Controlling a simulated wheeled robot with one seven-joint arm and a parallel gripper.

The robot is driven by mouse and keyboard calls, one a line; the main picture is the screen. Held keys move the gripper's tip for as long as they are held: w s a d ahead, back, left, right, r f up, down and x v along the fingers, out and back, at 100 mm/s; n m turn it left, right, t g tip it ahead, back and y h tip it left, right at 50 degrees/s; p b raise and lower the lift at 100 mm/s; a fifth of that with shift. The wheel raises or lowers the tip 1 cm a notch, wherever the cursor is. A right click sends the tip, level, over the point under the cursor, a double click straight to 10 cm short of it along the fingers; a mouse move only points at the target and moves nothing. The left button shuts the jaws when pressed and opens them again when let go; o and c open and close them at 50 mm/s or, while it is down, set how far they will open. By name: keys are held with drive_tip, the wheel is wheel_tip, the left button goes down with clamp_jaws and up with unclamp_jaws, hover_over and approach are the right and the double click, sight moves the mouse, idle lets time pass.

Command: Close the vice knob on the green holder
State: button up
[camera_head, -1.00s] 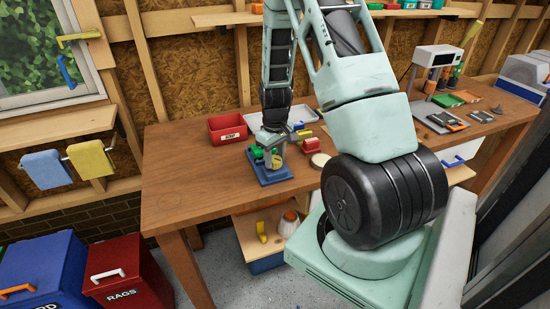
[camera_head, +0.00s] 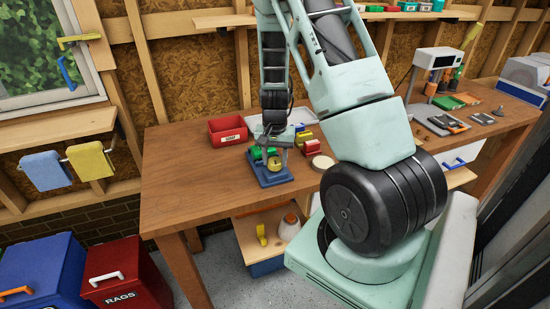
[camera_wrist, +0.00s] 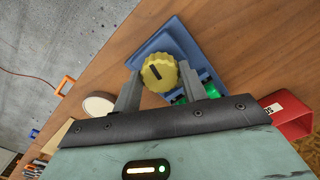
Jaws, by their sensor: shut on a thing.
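The yellow vice knob (camera_wrist: 159,71), ribbed with a dark line on its face, is between the two fingers of my gripper (camera_wrist: 157,84) in the wrist view. My gripper is shut on the knob. The green holder (camera_wrist: 211,88) shows in part behind the right finger, and the rest of it is hidden. The blue base (camera_wrist: 165,40) lies under them. In the head view the knob (camera_head: 275,162), the green holder (camera_head: 257,153) and the blue base (camera_head: 270,178) sit on the bench, with my gripper (camera_head: 280,151) above, its fingers small and hard to make out.
A red bin (camera_head: 228,131) stands behind and left of the base on the wooden bench (camera_head: 190,170). Red and yellow blocks (camera_head: 311,146) and a round pale disc (camera_head: 322,163) are close on the right. The bench's front left is clear.

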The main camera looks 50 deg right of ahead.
sight(275, 161)
drive_tip(key=shift+m, duration=1.5)
drive_tip(key=o, duration=1)
wheel_tip(275, 161, up, 18)
drive_tip(key=shift+f+b, duration=0.25)
drive_tip(key=shift+b, duration=0.25)
